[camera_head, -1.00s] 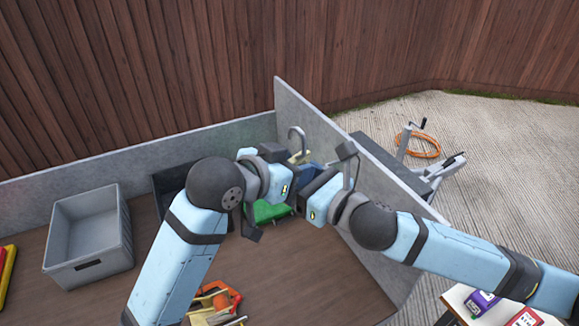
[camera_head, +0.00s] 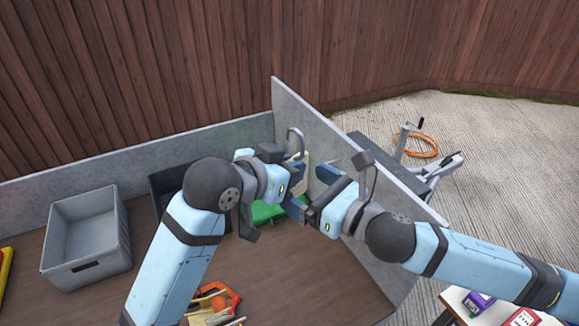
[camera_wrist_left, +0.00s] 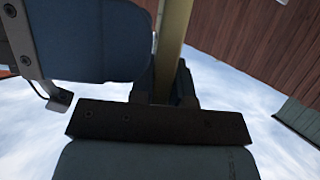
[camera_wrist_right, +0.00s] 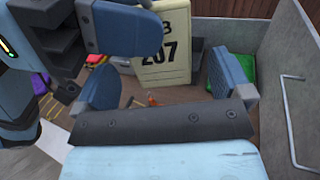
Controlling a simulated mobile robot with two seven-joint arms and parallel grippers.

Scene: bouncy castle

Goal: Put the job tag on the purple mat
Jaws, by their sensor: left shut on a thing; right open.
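The job tag (camera_wrist_right: 163,45) is a cream plate with black "207" lettering, seen face-on in the right wrist view. My left gripper (camera_head: 294,180) is shut on it; in the left wrist view the tag (camera_wrist_left: 172,35) shows edge-on between the fingers. A little of its cream face shows in the head view (camera_head: 301,157). My right gripper (camera_head: 311,191) is open and empty, facing the tag; in the right wrist view its fingers (camera_wrist_right: 160,82) stand wide apart with the tag beyond them.
A grey crate (camera_head: 58,240) and a dark bin (camera_head: 160,183) stand on the brown bench (camera_head: 275,285). A green item (camera_head: 265,213) lies beneath my grippers. Orange-handled tools (camera_head: 222,294) lie in front. A grey panel (camera_head: 340,140) rises close at the right. A purple box (camera_head: 478,303) is at lower right.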

